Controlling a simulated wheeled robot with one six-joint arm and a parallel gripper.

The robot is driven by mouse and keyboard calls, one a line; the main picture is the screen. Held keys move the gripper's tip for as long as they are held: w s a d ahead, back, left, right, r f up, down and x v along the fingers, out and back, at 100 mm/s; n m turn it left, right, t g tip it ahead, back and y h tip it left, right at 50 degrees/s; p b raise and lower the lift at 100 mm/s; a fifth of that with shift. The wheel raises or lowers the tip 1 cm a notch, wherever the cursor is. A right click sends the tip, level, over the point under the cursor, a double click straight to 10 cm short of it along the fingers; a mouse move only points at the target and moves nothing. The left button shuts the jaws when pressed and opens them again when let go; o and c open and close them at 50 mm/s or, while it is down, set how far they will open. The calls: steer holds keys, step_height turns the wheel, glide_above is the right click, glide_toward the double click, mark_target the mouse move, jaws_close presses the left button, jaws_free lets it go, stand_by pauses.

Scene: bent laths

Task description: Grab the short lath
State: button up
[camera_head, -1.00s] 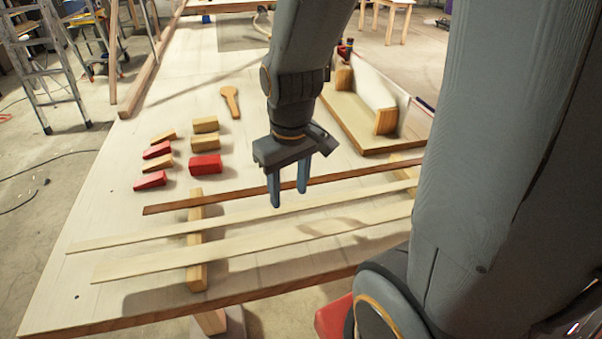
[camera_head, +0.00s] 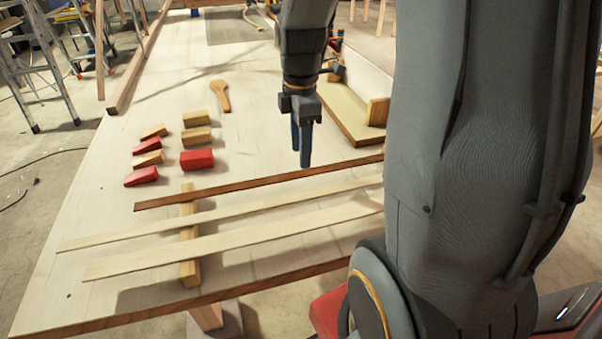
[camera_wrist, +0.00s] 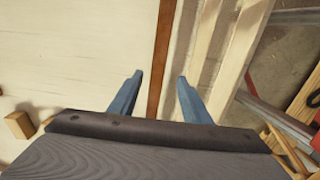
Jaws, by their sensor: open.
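Three laths lie side by side across a wooden support strip (camera_head: 190,230). The dark brown lath (camera_head: 230,187) is farthest back and looks the shortest, though the right ends are hidden behind my arm. Two pale laths, a middle one (camera_head: 150,230) and a front one (camera_head: 200,247), lie nearer the table's front edge. My gripper (camera_head: 301,158) is open and empty, fingers pointing down, just above the brown lath. In the wrist view, the brown lath (camera_wrist: 163,30) runs lengthwise between the open fingers of my gripper (camera_wrist: 160,76); contact cannot be seen.
Red and plain wooden blocks, including a red one (camera_head: 197,159), stand left of my gripper. A wooden paddle-shaped piece (camera_head: 221,94) lies behind them. A wooden tray-like frame (camera_head: 350,122) is at the back right. The table's left part (camera_head: 90,200) is bare.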

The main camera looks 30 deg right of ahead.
mark_target(301, 173)
steer(key=shift+w+d+f+p, duration=0.1)
steer(key=shift+f+p, duration=0.3)
steer(key=shift+f, duration=1)
steer(key=shift+w+f+p, duration=0.1)
steer(key=shift+f+p, duration=0.3)
steer(key=shift+f, duration=0.95)
jaws_close()
